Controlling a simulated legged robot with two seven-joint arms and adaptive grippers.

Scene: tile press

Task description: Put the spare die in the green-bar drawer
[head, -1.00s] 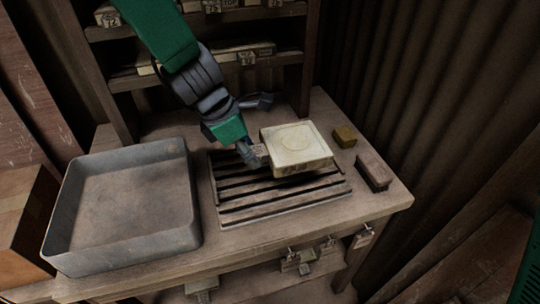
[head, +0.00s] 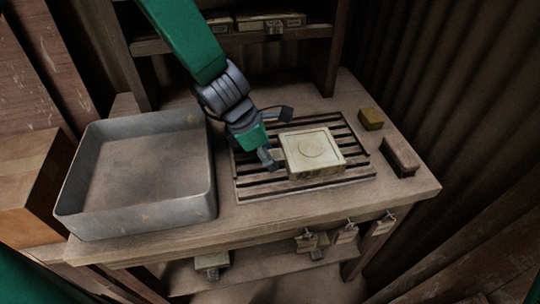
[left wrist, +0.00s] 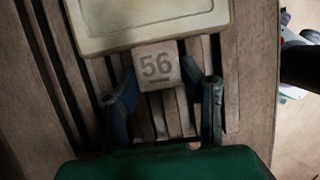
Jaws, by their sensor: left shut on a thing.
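A pale square block with a round ring on its top (head: 314,152), which I take for the die, is at the slatted rack (head: 245,193) on the bench. It lies on the slats or just above them; I cannot tell which. In the left wrist view its edge (left wrist: 150,22) shows at the top, with a tab marked 56 (left wrist: 157,66) sticking out toward me. My left gripper (head: 272,163) is shut on this tab at the block's left side; its two fingers (left wrist: 163,95) flank the tab in the wrist view. I cannot make out a green-bar drawer. My right gripper is not in view.
A deep grey metal tray (head: 130,228) stands empty left of the rack. A small yellowish block (head: 370,119) and a dark brown block (head: 400,157) lie to the right. A shelf (head: 270,39) stands behind.

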